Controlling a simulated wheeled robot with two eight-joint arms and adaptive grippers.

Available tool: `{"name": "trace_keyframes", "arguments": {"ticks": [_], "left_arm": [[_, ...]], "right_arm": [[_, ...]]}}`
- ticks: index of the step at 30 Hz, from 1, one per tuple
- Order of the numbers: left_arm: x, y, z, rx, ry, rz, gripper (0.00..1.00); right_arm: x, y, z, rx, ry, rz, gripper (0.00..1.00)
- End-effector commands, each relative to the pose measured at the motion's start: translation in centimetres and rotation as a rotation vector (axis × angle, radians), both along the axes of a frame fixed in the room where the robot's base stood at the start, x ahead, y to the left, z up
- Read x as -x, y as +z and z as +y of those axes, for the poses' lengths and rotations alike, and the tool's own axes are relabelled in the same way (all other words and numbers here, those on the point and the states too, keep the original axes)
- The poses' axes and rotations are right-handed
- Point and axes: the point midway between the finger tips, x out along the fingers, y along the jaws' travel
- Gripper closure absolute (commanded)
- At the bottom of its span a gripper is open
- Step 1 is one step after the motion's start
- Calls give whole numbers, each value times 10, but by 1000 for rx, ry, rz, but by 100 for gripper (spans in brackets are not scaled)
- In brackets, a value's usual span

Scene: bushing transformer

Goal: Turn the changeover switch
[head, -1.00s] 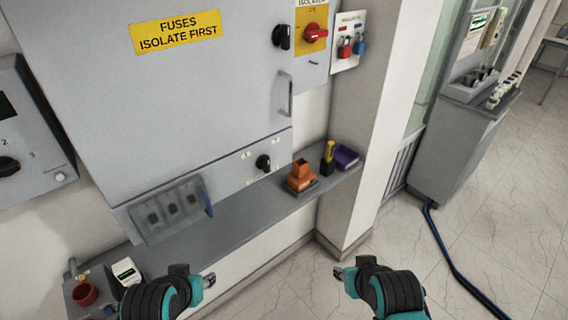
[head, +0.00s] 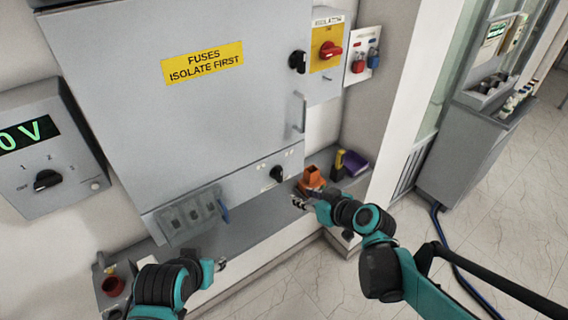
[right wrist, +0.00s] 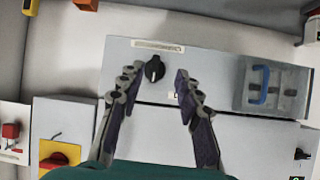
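A black rotary knob (head: 277,173) sits on the lower panel of the grey cabinet (head: 245,120). Its small label is too small to read, so I cannot confirm it is the changeover switch. In the right wrist view the knob (right wrist: 155,68) appears between the fingertips, nearer one finger, its pointer mark visible. My right gripper (head: 300,198) is open and empty, below and right of the knob in the head view. The right wrist view shows its two spread fingers (right wrist: 158,78). My left gripper (head: 221,265) is low over the ledge; its opening is unclear.
The grey ledge (head: 215,246) holds an orange block (head: 312,178), a yellow-black tool (head: 340,164) and a purple tray (head: 355,163). A fuse unit (head: 190,214) juts from the cabinet. A red isolator (head: 330,50) is upper right; a meter box (head: 50,165) stands left.

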Motion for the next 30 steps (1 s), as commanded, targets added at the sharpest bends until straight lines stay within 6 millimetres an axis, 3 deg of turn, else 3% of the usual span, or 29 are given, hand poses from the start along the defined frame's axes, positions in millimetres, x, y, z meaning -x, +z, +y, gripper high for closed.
{"name": "trace_keyframes", "arguments": {"ticks": [1,3,8,21,30], "left_arm": [[0,13,0,0,0,0,60],[0,18,0,0,0,0,60],[0,23,0,0,0,0,60],[0,11,0,0,0,0,60],[0,10,0,0,0,0,60]], "right_arm": [[-14,12,5,-10,21,-37,66],[-27,17,10,-22,42,-84,66],[-41,21,16,-32,66,-141,66],[-87,-4,50,-32,70,-147,66],[-100,-9,59,-32,68,-146,66]]}}
